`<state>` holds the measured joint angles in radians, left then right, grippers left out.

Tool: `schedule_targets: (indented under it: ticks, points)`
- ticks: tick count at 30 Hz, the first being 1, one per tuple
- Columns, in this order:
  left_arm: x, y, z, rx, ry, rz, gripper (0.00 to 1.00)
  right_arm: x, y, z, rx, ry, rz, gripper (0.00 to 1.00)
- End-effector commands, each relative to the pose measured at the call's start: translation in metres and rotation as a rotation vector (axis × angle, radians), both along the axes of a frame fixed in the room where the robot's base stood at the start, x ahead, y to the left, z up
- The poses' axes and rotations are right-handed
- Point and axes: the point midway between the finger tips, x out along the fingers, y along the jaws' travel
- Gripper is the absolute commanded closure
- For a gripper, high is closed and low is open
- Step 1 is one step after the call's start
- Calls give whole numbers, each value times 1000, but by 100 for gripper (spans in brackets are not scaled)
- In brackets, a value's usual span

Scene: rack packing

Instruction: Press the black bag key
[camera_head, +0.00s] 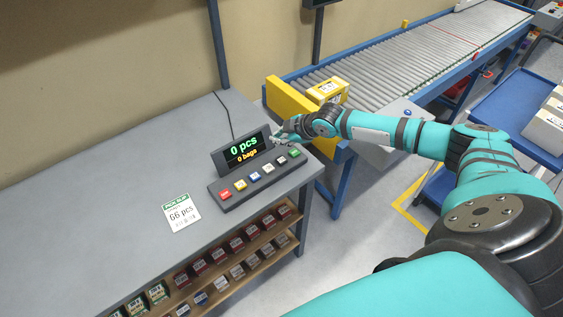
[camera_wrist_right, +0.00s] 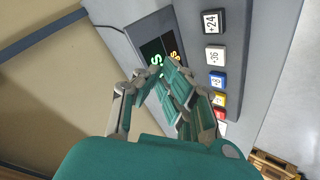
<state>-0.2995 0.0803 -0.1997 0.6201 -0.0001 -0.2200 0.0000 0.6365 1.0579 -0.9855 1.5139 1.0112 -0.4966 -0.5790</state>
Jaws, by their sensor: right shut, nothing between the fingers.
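The black bag key (camera_head: 281,160) is on the sloped key panel (camera_head: 232,204), between the white key (camera_head: 268,168) and the green key (camera_head: 294,153). My right gripper (camera_head: 278,137) is shut and empty. In the head view it appears beside the display's right edge, behind the black and green keys. The right wrist view shows the fingers (camera_wrist_right: 163,76) over the display area, apart from the black key. My left gripper is not in view.
The display (camera_head: 243,151) reads "0 pcs" and "0 bags". Red, yellow and blue keys fill the panel's left part. A pick slip (camera_head: 181,213) reading "66 pcs" lies on the grey table (camera_head: 120,165). A yellow-ended roller conveyor (camera_head: 400,55) stands behind right.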

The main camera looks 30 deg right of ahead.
Motion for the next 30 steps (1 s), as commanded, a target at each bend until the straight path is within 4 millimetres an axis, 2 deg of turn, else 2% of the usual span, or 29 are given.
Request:
schedule_targets:
  ticks: [1,10,17,30]
  points:
    - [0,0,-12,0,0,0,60,0,0,-12,-1,1,-1,100]
    - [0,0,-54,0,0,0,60,0,-1,-56,-1,0,-1,100]
    - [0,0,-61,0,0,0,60,0,0,-72,0,0,0,100]
    - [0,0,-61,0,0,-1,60,0,0,-73,0,0,0,100]
